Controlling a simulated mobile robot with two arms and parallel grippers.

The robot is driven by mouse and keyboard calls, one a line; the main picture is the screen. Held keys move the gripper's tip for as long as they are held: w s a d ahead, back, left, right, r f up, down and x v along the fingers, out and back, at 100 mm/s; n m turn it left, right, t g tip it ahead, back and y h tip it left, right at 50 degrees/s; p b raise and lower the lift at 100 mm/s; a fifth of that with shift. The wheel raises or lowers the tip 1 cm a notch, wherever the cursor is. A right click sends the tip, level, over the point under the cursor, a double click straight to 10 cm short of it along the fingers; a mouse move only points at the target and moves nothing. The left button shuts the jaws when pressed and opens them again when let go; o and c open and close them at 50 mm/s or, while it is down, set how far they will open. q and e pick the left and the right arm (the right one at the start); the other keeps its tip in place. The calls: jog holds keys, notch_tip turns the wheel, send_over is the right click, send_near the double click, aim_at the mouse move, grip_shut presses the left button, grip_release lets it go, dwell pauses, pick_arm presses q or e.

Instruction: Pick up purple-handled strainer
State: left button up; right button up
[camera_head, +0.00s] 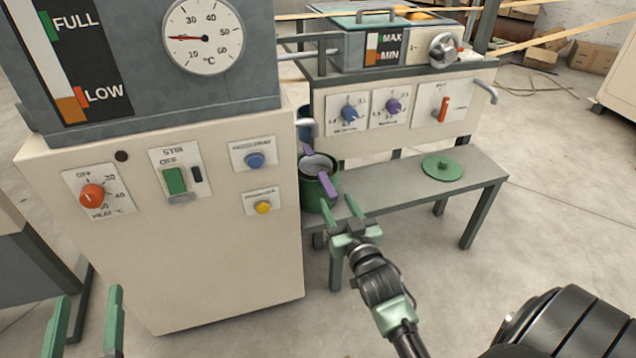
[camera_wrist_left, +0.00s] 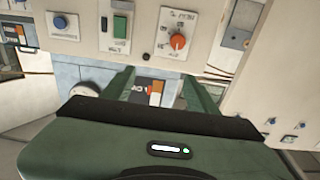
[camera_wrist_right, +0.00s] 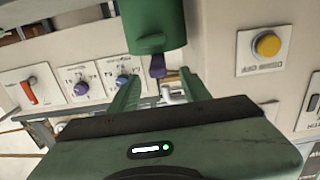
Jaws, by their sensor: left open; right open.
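The purple-handled strainer (camera_head: 328,187) sits in the mouth of a green pot (camera_head: 312,198) on the grey bench, beside the large cabinet. Its purple handle hangs over the pot's near side, and a smaller purple piece shows at the rim's far side. My right gripper (camera_head: 340,208) is open and empty, just below and in front of the handle. In the right wrist view the purple handle (camera_wrist_right: 157,66) shows beyond the fingers, below the green pot (camera_wrist_right: 155,25). My left gripper (camera_head: 88,295) is open and empty in front of the cabinet's lower left; nothing is between its fingers.
A large cabinet (camera_head: 200,265) with a dial, switch and buttons stands left of the pot. A grey bench (camera_head: 400,178) carries a green lid (camera_head: 443,168). A control panel (camera_head: 400,112) with knobs and a tap rises behind.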

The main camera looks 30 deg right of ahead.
aim_at(328, 186)
jog(key=x, duration=0.2)
jog(key=shift+w+d+b, duration=0.1)
jog(key=shift+w+b, duration=0.2)
jog(key=b+x, duration=0.2)
jog(key=x, duration=0.2)
jog(key=shift+w+d+f, duration=0.1)
jog(key=shift+w+f, duration=0.05)
jog(key=shift+w, duration=0.1)
pick_arm(q)
jog(key=s+r+t+h, duration=0.1)
jog(key=s+r+t, duration=0.1)
jog(key=r, duration=0.3)
jog(key=s+r+t+h, duration=0.1)
jog(key=s+r+t, duration=0.2)
jog(key=r+t, duration=0.2)
jog(key=shift+r+h, duration=0.4)
jog(key=shift+r, duration=0.35)
pick_arm(e)
jog(key=shift+w, duration=0.15)
pick_arm(q)
jog(key=shift+s+d, duration=0.1)
pick_arm(e)
grip_shut()
